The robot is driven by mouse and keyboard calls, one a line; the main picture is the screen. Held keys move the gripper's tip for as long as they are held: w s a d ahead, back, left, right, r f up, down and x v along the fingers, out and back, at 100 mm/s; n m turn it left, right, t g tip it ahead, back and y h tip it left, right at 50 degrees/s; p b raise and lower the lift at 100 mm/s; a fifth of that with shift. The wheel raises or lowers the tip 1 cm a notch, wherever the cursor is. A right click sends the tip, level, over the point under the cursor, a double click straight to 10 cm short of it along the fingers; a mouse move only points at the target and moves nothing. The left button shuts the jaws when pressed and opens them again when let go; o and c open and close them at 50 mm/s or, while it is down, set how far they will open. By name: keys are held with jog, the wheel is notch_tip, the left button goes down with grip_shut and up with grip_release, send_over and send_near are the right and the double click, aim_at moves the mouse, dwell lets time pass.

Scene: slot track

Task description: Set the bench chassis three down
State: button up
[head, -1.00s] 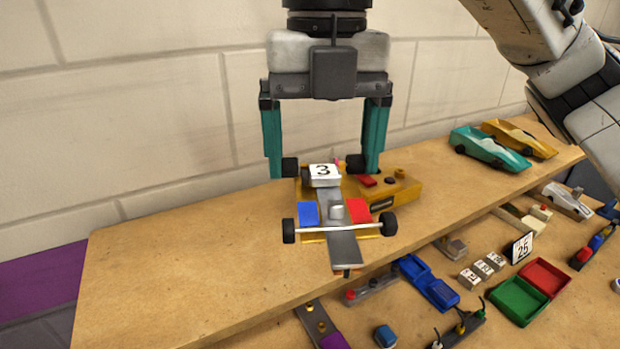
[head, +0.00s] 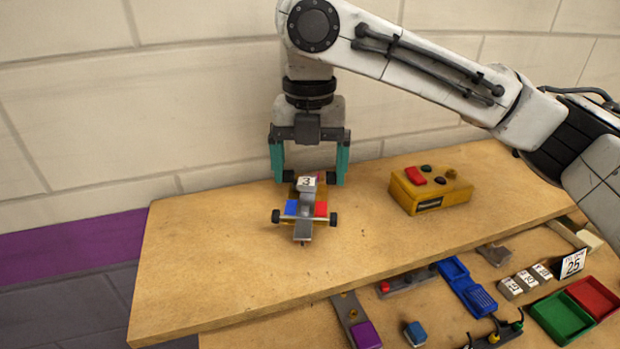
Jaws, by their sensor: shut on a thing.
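The chassis marked 3 (head: 304,225) is a small grey and yellow car with black wheels, a blue block on its left, a red block on its right and a white number tile at its far end. My gripper (head: 309,182) has its teal fingers on either side of the chassis's far end, by the rear wheels, and is shut on it. The chassis is at or just above the wooden upper shelf (head: 215,268); I cannot tell whether its wheels touch the wood.
A yellow control box (head: 430,190) with a red button stands on the shelf to the right. The shelf is bare left of and in front of the chassis. On the lower level are blue trays (head: 466,287), green and red trays (head: 577,309), number tiles and a 25 sign (head: 572,263).

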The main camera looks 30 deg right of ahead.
aim_at(310, 183)
jog(key=shift+f, duration=1.45)
jog(key=shift+f, duration=0.25)
jog(key=o, duration=0.9)
jog(key=shift+r, duration=0.1)
notch_tip(310, 183, up, 12)
jog(key=shift+r, duration=0.2)
